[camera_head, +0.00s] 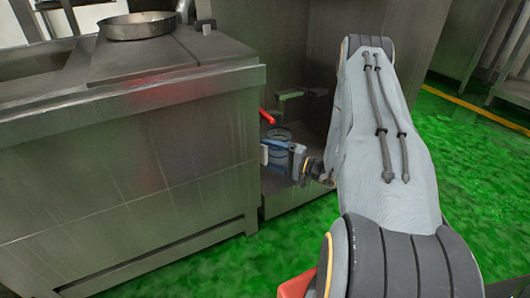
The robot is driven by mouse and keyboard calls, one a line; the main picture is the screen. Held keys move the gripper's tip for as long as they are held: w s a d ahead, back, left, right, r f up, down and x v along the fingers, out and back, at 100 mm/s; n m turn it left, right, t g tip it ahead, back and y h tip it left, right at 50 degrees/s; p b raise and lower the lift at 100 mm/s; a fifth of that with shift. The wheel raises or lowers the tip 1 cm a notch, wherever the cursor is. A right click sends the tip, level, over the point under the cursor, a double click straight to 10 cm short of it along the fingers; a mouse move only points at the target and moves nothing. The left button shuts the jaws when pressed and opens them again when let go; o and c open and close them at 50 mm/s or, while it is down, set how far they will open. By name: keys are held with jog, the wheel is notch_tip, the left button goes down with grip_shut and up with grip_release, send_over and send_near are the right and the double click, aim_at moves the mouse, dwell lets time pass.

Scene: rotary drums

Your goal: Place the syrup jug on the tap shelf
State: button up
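A dark blue-grey vessel with a round rim, which looks like the syrup jug (279,134), is in the recess between the steel counter and the tall steel panel. It looks upright. My gripper (279,157) is right at it, at the end of my arm, with a pale finger piece on its left side. The vessel's lower part is hidden by the gripper, so I cannot tell if the fingers hold it. A low steel shelf (285,201), which may be the tap shelf, lies below them. I cannot tell whether the vessel touches it.
A red lever (267,117) and a green lever (290,95) stick out just above the vessel. The steel counter (120,175) stands close on the left with a pan (137,27) on top. The green floor (450,150) is open to the right.

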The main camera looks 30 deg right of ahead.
jog(key=shift+f+b, duration=0.3)
jog(key=shift+f, duration=0.35)
dwell(0.4)
jog(key=o, duration=1.6)
jog(key=shift+c, duration=0.2)
jog(key=p+v, duration=0.3)
jog(key=v, duration=0.3)
jog(key=shift+s+d+r, duration=0.1)
jog(key=shift+s+d, duration=0.45)
jog(key=shift+s, duration=0.2)
